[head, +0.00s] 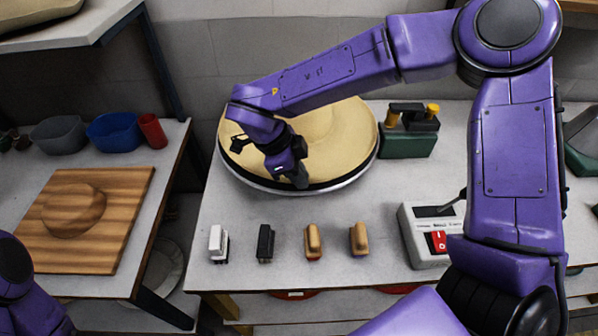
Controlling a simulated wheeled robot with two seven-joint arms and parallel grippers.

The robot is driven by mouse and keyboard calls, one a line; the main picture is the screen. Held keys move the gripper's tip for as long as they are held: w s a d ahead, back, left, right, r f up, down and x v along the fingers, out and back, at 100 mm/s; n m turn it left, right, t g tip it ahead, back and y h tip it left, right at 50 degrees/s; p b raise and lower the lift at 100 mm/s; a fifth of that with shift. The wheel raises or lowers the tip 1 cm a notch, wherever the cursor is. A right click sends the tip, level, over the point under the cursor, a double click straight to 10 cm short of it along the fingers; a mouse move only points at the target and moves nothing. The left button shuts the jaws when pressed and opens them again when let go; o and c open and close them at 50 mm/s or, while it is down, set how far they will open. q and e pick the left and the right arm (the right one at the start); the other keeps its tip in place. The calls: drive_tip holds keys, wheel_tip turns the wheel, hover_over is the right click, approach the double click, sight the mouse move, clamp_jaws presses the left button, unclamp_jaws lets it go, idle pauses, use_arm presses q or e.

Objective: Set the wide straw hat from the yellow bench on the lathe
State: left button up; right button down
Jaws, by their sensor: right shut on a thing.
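The wide straw hat (345,130), pale yellow with a dark edge, is at the middle of the white-topped bench (235,215). A round light-grey rim shows just below its front edge; I cannot tell whether the hat touches it. My right gripper (298,178) is over the hat's front brim and shut on it, with the fingertips small and partly hidden. My right arm hides part of the hat's crown and back. Of my left arm only a piece shows at the lower left; its gripper is out of view. I cannot tell which part is the lathe.
A grey box with a red switch (437,241) stands right of the hat, and a green tool (407,132) behind it. Several brushes (312,241) line the front. The left table holds a wooden board (115,205), bins (113,132) and a red cup (152,130).

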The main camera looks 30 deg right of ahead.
drive_tip(key=c, duration=1.1)
unclamp_jaws()
drive_tip(key=v, duration=1)
drive_tip(key=shift+a+r+b, duration=0.15)
drive_tip(key=shift+r+b, duration=0.05)
drive_tip(key=shift+b, duration=0.15)
